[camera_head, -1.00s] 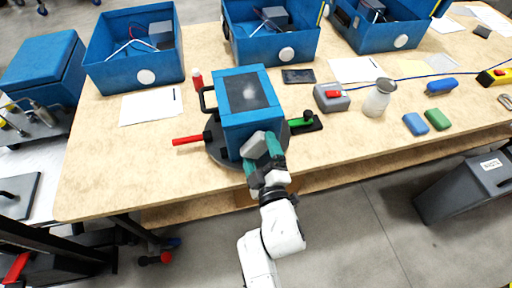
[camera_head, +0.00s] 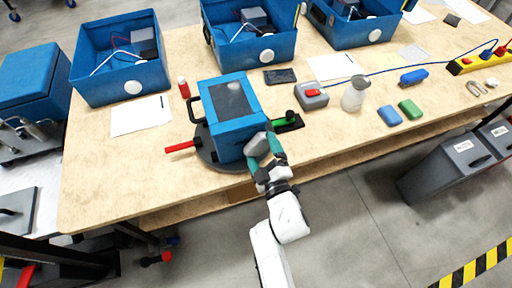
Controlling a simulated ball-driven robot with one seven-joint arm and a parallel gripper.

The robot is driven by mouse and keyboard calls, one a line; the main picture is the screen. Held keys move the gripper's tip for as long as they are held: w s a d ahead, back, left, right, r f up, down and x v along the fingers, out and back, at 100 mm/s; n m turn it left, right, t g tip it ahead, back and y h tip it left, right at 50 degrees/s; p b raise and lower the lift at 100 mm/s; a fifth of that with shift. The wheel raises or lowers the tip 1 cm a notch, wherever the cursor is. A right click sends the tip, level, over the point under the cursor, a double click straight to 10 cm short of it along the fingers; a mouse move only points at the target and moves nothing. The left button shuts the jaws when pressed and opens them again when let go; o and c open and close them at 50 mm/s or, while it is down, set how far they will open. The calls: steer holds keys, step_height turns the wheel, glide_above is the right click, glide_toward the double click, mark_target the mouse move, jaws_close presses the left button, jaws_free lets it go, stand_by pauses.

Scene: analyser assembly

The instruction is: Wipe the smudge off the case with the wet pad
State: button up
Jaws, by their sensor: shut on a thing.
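The blue case (camera_head: 241,128) stands on a dark round turntable (camera_head: 207,157) near the table's front edge. Its upper face has a dark panel (camera_head: 232,101), with a faint pale mark near the panel's top that may be the smudge. My gripper (camera_head: 266,148) is at the case's lower right front corner. It is shut on a grey block-like pad (camera_head: 257,144), which lies close against the case's front; I cannot tell if they touch. The fingers partly hide the pad. I cannot tell whether it is wet.
A red handle (camera_head: 180,147) sticks out left of the turntable and a green-handled clamp (camera_head: 287,121) sits right. Blue bins (camera_head: 119,60) line the back.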

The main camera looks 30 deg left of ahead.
mark_target(249, 153)
steer(key=shift+w+d, duration=0.15)
steer(key=shift+w+f, duration=0.1)
steer(key=shift+s+a+f+b, duration=0.15)
steer(key=shift+s+a+b, duration=0.35)
steer(key=shift+b, duration=0.55)
steer(key=s+b, duration=0.1)
steer(key=a+b, duration=0.1)
steer(key=b, duration=0.1)
steer(key=shift+s+a+r, duration=0.2)
steer(key=shift+s, duration=0.2)
steer(key=shift+s+a+f+b, duration=0.15)
steer(key=shift+s+f+b, duration=0.05)
steer(key=shift+b, duration=0.6)
steer(key=s+a+b, duration=0.1)
steer(key=b, duration=0.3)
steer(key=shift+s+a+b, duration=0.15)
steer(key=shift+s+b, duration=0.2)
steer(key=shift+s, duration=0.05)
steer(key=shift+s+a+r+b, duration=0.15)
steer(key=shift+s+b, duration=0.05)
steer(key=shift+b, duration=0.15)
